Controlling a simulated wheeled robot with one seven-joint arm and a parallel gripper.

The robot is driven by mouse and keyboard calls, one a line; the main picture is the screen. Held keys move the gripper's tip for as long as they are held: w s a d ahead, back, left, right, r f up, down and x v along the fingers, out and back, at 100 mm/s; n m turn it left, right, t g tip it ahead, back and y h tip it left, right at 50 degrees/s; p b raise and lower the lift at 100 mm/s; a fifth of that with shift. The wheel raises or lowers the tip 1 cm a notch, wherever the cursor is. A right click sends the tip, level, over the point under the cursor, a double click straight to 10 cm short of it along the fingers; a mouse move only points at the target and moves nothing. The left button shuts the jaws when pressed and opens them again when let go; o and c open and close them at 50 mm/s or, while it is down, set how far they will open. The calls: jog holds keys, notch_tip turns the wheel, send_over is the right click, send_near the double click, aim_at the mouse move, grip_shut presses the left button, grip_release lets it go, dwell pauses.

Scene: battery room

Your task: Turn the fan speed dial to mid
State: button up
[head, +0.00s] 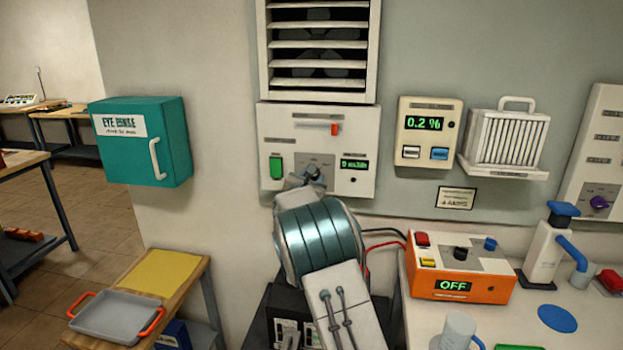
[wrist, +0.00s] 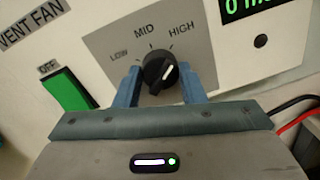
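The fan speed dial (wrist: 160,73) is a round black knob with a white pointer line on a grey plate marked LOW, MID and HIGH. Its line points up and right, toward the HIGH side. My gripper (wrist: 160,80) has its two blue fingers on either side of the dial, with small gaps showing between fingers and knob. It looks open around the dial, not closed on it. In the head view, my gripper (head: 309,181) is at the white vent fan panel (head: 282,122) and largely covers the dial.
A green switch (wrist: 66,91) with OFF above it sits left of the dial. A green-digit display (wrist: 246,8) is at upper right. In the head view, an orange box (head: 470,290) reading OFF stands right of my arm. A teal eye rinse cabinet (head: 165,150) hangs at left.

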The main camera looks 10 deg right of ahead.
jog(key=shift+f+n+b, duration=0.1)
jog(key=shift+n+b, duration=0.2)
jog(key=shift+n, duration=0.1)
jog(key=n+b, duration=0.2)
jog(key=n, duration=0.1)
jog(key=shift+n, duration=0.4)
jog(key=n+b, duration=0.1)
jog(key=n, duration=0.4)
jog(key=shift+t, duration=0.3)
jog(key=shift+n, duration=0.4)
jog(key=o, duration=1)
